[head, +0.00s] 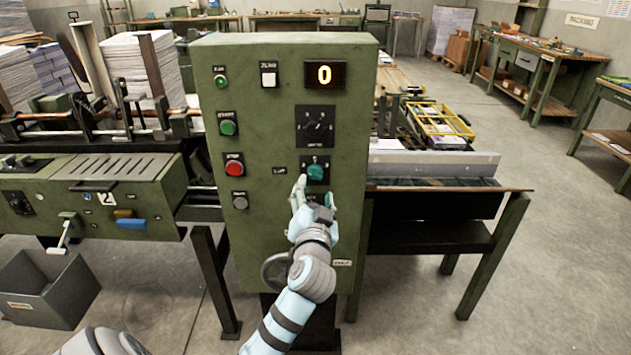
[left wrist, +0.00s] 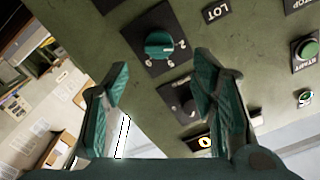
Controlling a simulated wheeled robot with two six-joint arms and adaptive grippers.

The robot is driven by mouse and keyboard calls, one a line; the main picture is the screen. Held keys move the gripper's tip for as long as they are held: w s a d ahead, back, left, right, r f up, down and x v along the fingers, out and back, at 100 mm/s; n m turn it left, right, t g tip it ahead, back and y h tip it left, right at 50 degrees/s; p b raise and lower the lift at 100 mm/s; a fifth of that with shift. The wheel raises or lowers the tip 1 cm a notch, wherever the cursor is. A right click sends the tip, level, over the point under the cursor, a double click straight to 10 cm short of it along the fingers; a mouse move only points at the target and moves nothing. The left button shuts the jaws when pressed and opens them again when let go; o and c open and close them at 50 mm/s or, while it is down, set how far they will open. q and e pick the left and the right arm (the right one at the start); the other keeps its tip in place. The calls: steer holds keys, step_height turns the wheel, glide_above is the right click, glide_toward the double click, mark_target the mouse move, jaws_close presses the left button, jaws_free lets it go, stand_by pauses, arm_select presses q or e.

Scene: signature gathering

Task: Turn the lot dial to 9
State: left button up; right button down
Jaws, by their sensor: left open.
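The lot dial is a teal knob (head: 316,171) on a black plate, low on the right of the green control panel (head: 255,110). A LOT label (head: 279,170) is on its left. In the left wrist view the knob (left wrist: 159,45) shows with numbers around it; its exact setting is too small to tell. My left gripper (head: 316,190) is just below and in front of the dial. Its two teal fingers (left wrist: 162,68) are spread, with nothing between them, and apart from the knob. My right gripper is not in view.
A lit display (head: 324,75) reads 0. A black selector dial (head: 316,125) sits above the lot dial. Green (head: 228,127) and red (head: 234,169) buttons are at the panel's left. A metal-edged table (head: 440,165) adjoins on the right, a grey bin (head: 45,290) at lower left.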

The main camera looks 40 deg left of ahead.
mark_target(315, 176)
arm_select(q)
steer(key=x, duration=0.7)
steer(key=shift+w, duration=0.1)
steer(key=shift+c, duration=0.6)
steer(key=c, duration=1)
